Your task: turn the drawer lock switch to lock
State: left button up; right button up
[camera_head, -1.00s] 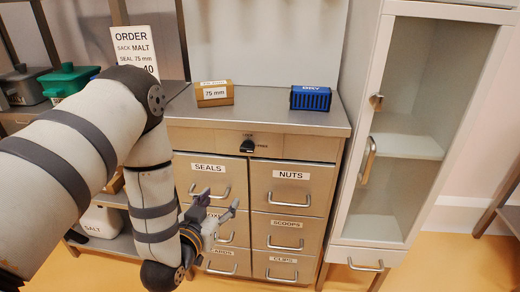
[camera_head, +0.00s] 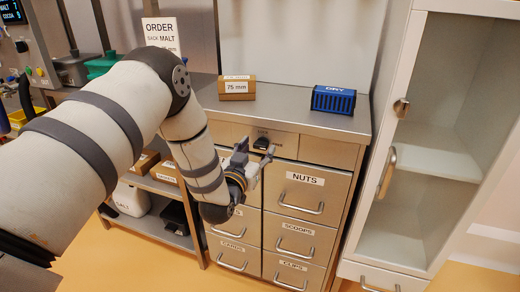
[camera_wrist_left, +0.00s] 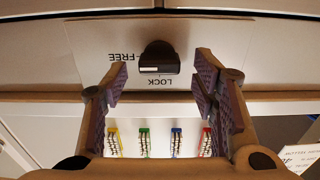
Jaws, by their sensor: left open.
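The drawer lock switch (camera_head: 263,143) is a dark knob on the metal panel above the drawers. In the left wrist view, the knob (camera_wrist_left: 159,57) appears upside down between LOCK and FREE lettering, with a white mark on its face. Which label it points to is not clear. My left gripper (camera_head: 256,150) is open just in front of the panel, close to the knob. In the left wrist view its fingers (camera_wrist_left: 160,82) stand apart on both sides of the knob, with gaps and no visible contact. My right gripper is not in view.
Labelled drawers with bar handles, such as NUTS (camera_head: 302,192), lie below the panel. A 75 mm box (camera_head: 237,89) and a blue DRY box (camera_head: 334,99) stand on the cabinet top. A glass-door cabinet (camera_head: 425,140) stands at right. My arm hides part of the left drawers.

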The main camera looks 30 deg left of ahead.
pick_arm(q)
jog(key=shift+x, duration=0.8)
jog(key=shift+c, duration=0.5)
jog(key=c, duration=1.1)
jog(key=shift+o, duration=0.2)
